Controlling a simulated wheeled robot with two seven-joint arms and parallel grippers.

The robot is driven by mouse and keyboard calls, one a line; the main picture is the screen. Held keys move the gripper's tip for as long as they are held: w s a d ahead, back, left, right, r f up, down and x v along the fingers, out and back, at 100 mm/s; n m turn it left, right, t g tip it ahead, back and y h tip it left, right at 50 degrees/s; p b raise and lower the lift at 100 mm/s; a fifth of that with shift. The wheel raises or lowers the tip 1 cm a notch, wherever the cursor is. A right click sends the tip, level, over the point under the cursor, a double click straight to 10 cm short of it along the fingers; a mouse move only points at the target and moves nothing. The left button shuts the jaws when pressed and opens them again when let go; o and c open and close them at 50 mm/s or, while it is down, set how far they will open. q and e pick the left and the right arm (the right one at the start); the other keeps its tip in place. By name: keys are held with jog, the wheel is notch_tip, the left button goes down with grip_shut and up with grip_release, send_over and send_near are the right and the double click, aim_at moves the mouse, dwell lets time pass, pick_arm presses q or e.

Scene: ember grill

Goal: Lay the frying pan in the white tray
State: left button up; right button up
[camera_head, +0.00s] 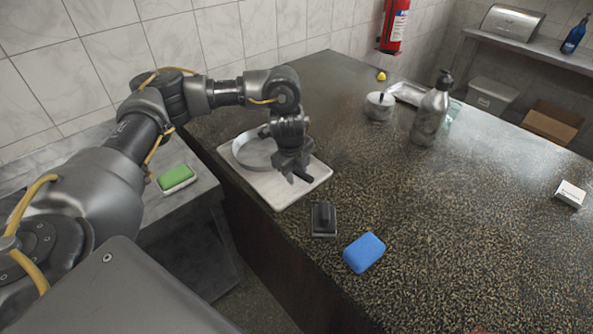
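The frying pan (256,151), round and grey-silver, is at the back left part of the white tray (284,197), near the counter's left edge. It looks roughly level; I cannot tell whether its base touches the tray. My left gripper (296,174) points down over the right side of the tray, at the pan's handle side. A short dark piece, likely the handle, shows by its fingertips. The gripper body hides most of the handle, so its grip is unclear. My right gripper is out of view.
A green sponge (175,178) lies on the lower grey bench at left. A pump bottle (431,112) and small pot (379,106) stand farther back. The counter's right side is mostly clear.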

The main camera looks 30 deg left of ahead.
pick_arm(q)
jog(key=shift+r, duration=0.55)
jog(key=v, duration=1.1)
jog(key=shift+s, duration=0.15)
jog(key=shift+d, duration=0.1)
